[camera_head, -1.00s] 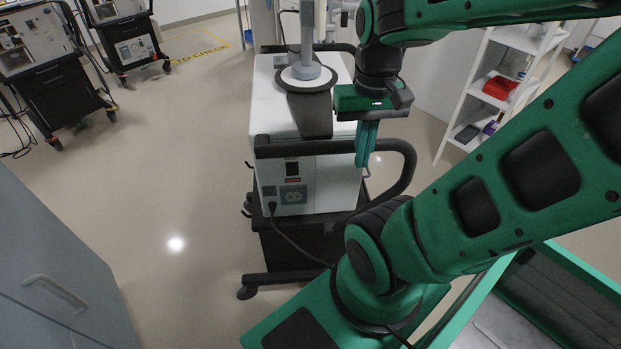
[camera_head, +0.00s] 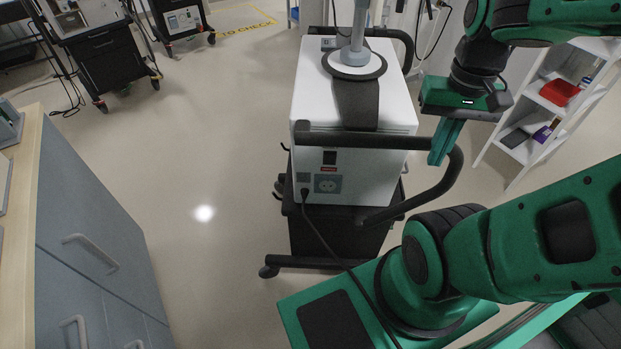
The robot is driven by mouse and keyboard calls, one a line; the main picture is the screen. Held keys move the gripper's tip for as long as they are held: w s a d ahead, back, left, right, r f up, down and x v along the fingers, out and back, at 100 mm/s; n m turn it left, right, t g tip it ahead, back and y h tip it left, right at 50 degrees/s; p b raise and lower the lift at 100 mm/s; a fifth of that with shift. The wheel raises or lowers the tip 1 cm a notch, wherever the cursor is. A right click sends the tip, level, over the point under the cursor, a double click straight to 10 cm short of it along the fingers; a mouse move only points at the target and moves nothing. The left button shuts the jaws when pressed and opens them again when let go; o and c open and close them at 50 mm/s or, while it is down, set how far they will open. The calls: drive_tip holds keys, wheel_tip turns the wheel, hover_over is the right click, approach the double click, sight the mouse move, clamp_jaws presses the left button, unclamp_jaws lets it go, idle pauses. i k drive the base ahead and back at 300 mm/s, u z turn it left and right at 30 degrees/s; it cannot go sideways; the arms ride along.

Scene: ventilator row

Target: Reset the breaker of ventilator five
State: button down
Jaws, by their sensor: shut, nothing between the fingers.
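A white ventilator (camera_head: 355,185) on a black wheeled cart stands in front of me with its back panel towards me. The panel carries a small black breaker switch (camera_head: 329,158) with a red label under it. Below are a socket (camera_head: 327,184) and a plugged-in black cable (camera_head: 319,236). I cannot read a number on the unit. My gripper (camera_head: 437,160) is shut and empty. It points down beside the right end of the cart's black handle (camera_head: 380,142), to the right of the panel and apart from the switch.
The black handle bar crosses just above the switch and loops down at the right. Grey cabinets (camera_head: 85,235) stand at the left. A white shelf (camera_head: 520,120) stands at the right. Other ventilators (camera_head: 105,50) are at the back left. The floor at left is clear.

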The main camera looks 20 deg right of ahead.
sight(329, 158)
drive_tip(key=u, duration=1.05)
drive_tip(key=k, duration=0.85)
drive_tip(key=z, duration=0.75)
